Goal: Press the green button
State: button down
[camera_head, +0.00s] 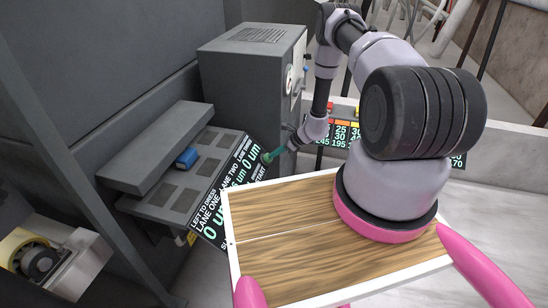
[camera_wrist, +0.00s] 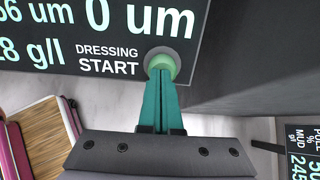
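The green button (camera_wrist: 162,54) is a round light-green cap in a grey ring, on a dark panel (camera_wrist: 30,40) beside the words "DRESSING START". In the head view the button (camera_head: 266,158) sits at the panel's right edge. My gripper (camera_wrist: 161,73) has teal fingers held together with nothing between them. The fingertips overlap the button's lower part in the wrist view. In the head view my gripper (camera_head: 277,153) points left at the button, at or very near it; I cannot tell whether it is touching or pressing.
A grey cabinet (camera_head: 246,90) stands behind the panel. A grey ledge with a small blue block (camera_head: 187,158) is left of it. A second display (camera_head: 345,127) with numbers lies right of my gripper. A wooden board with white edges (camera_head: 290,240) is in front.

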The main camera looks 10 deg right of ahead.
jog(key=v, duration=1.2)
jog(key=shift+w+d, duration=0.15)
jog(key=shift+d, duration=0.3)
